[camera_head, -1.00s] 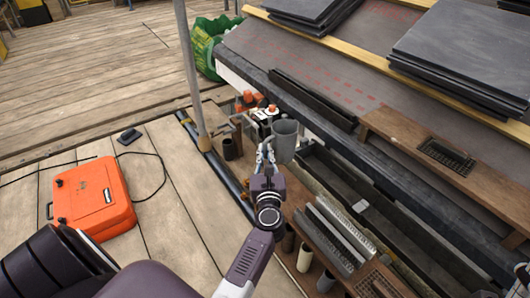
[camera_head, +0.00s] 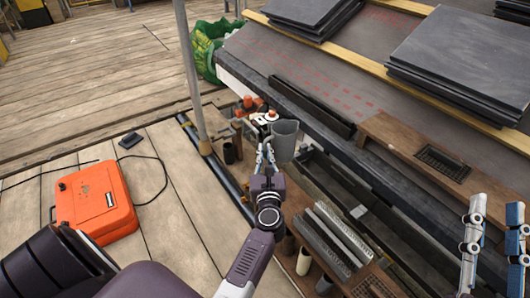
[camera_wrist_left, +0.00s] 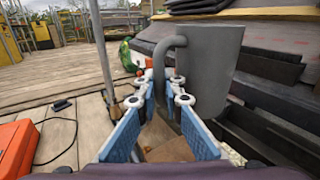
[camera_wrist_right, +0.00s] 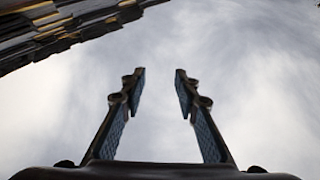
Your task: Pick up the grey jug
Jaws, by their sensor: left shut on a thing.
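The grey jug (camera_head: 285,141) is near the middle of the head view, beside the roof's lower edge. In the left wrist view the jug (camera_wrist_left: 210,70) looks large and close, with its handle on the left. My left gripper (camera_head: 265,150) is shut on the jug's handle; its fingers (camera_wrist_left: 165,88) meet around the handle in the left wrist view. I cannot tell whether the jug's base is clear of the surface below. My right gripper (camera_head: 497,210) is at the right edge of the head view. It is open and empty, with only sky between its fingers (camera_wrist_right: 159,80).
Dark pots and a white-and-orange item (camera_head: 264,117) stand close to the jug. A metal pole (camera_head: 188,70) rises to the left. Slate stacks (camera_head: 465,60) lie on the roof. An orange case (camera_head: 97,202) sits on the open deck at left.

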